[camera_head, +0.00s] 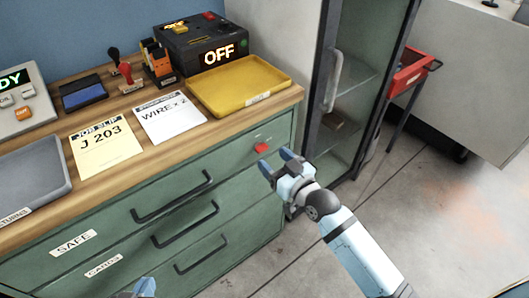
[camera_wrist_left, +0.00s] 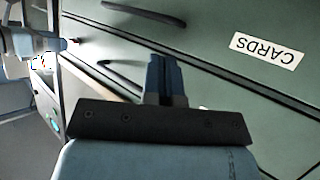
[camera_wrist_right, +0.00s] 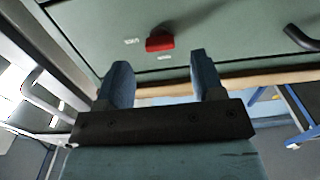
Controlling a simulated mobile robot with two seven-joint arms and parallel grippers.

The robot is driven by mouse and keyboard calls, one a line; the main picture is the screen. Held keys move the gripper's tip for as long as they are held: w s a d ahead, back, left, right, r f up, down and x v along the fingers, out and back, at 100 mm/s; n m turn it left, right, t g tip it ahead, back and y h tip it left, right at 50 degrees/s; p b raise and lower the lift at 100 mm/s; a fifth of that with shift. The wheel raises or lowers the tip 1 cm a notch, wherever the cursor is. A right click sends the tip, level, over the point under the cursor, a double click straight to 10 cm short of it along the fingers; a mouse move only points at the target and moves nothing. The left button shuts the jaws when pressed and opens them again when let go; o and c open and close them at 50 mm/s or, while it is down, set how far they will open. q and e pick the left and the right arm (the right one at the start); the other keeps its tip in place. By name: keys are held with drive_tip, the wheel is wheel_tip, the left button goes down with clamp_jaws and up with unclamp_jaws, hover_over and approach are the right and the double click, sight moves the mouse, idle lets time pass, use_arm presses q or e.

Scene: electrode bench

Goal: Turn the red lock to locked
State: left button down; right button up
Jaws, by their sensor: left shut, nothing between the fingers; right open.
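The red lock (camera_head: 261,148) is a small red knob on the upper right of the green cabinet's top drawer front. It also shows in the right wrist view (camera_wrist_right: 160,41), between two small white labels too blurred to read. My right gripper (camera_head: 275,160) is open, with its fingertips pointing at the drawer front just beside and below the red lock. In the right wrist view the lock lies beyond the gap between the fingers (camera_wrist_right: 161,78), with nothing between them. My left gripper (camera_wrist_left: 165,60) is shut and empty in front of the lower drawers; only its tip (camera_head: 145,287) shows in the head view.
The green cabinet (camera_head: 105,222) has black bar handles (camera_head: 173,197) on its drawers. On its wooden top stand a yellow tray (camera_head: 240,86), paper slips (camera_head: 105,146) and a black device reading OFF (camera_head: 200,45). A glass-door cabinet (camera_head: 345,90) stands at the right.

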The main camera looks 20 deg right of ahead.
sight(264, 150)
drive_tip(key=x, duration=0.4)
drive_tip(key=shift+w+b, duration=0.15)
drive_tip(key=shift+b, duration=0.15)
use_arm(q)
drive_tip(key=shift+w+d+r+t+h, duration=0.15)
drive_tip(key=shift+w+d+r+t, duration=0.1)
drive_tip(key=shift+r, duration=0.2)
drive_tip(key=shift+w+d+r+t+h, duration=0.15)
drive_tip(key=shift+w+r, duration=0.1)
drive_tip(key=shift+r, duration=0.2)
use_arm(e)
drive_tip(key=shift+w, duration=0.1)
clamp_jaws()
drive_tip(key=shift+r+p, duration=0.2)
drive_tip(key=shift+p, duration=0.45)
drive_tip(key=shift+f+n+p, duration=0.15)
drive_tip(key=shift+n+p, duration=0.2)
drive_tip(key=shift+n, duration=0.15)
unclamp_jaws()
use_arm(q)
drive_tip(key=shift+s+a+f+g, duration=0.4)
drive_tip(key=shift+s+a+f, duration=0.1)
drive_tip(key=shift+f, duration=0.2)
